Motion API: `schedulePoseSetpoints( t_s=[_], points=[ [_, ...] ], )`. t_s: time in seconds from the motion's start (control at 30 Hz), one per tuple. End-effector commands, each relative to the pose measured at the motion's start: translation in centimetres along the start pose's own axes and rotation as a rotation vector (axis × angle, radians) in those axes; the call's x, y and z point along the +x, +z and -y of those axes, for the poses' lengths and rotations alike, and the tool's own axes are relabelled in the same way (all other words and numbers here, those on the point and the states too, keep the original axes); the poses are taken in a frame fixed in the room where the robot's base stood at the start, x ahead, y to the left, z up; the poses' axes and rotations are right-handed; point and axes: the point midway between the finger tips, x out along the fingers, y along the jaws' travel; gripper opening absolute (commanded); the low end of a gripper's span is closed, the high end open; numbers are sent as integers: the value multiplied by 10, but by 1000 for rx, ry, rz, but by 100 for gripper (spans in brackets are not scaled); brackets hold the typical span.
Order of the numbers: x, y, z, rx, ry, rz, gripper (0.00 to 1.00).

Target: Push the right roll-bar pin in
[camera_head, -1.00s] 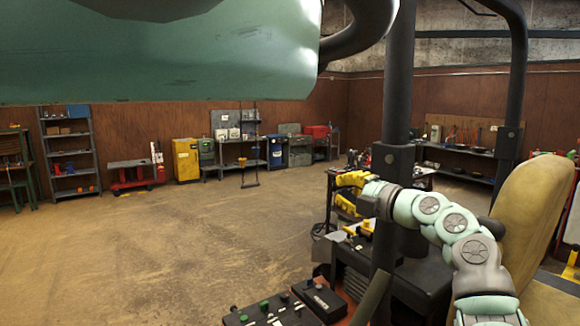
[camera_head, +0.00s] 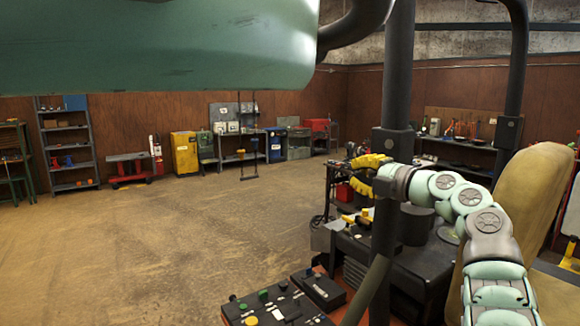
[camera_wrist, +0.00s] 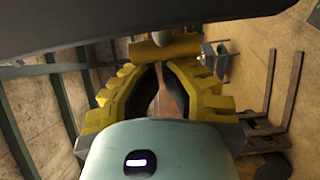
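The roll bar has a near black post with a bracket (camera_head: 393,143) and a far black post with a bracket (camera_head: 508,131). I cannot make out the right pin itself in the head view. A dark bar (camera_wrist: 150,28) crosses close above the fingers. A small grey rounded part (camera_wrist: 180,42) shows by the tips; I cannot tell whether it is the pin.
A yellow seat (camera_head: 520,200) stands right of my arm. A control panel (camera_head: 275,308) with knobs is at bottom centre. A large green panel (camera_head: 150,50) hangs overhead. The floor (camera_head: 150,250) at left is clear. Shelves and cabinets line the back wall.

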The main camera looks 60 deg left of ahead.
Motion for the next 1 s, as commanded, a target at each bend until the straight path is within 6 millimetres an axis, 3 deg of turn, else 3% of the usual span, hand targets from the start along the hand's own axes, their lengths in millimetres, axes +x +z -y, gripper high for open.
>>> schedulePoseSetpoints(
  t_s=[0.47, 0.57, 1.0],
  points=[
    [-3, 2, -1, -1, 2, -2, 0],
    [-16, 4, -1, -1, 2, 3, 0],
    [-101, 3, -1, -2, 1, 2, 0]
  ],
)
